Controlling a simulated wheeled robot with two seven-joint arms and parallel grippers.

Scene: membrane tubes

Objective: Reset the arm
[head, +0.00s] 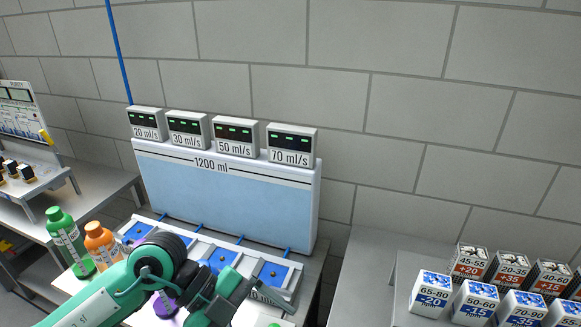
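My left arm (110,296) comes in from the lower left, green with black joints. My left gripper (240,291) is over the front of the bench, in front of the light blue tank (230,190). Its fingers are dark and seen at an angle, so I cannot tell whether they are open or shut. I see nothing clearly held in it. My arm hides parts of the blue-topped units (276,272) below the tank. My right gripper is not in view.
A green bottle (60,230) and an orange bottle (101,243) stand left of my arm. A purple object (165,304) is partly hidden behind it. Flow displays (290,141) top the tank. Several labelled boxes (431,292) stand on the right bench (366,270), whose left part is clear.

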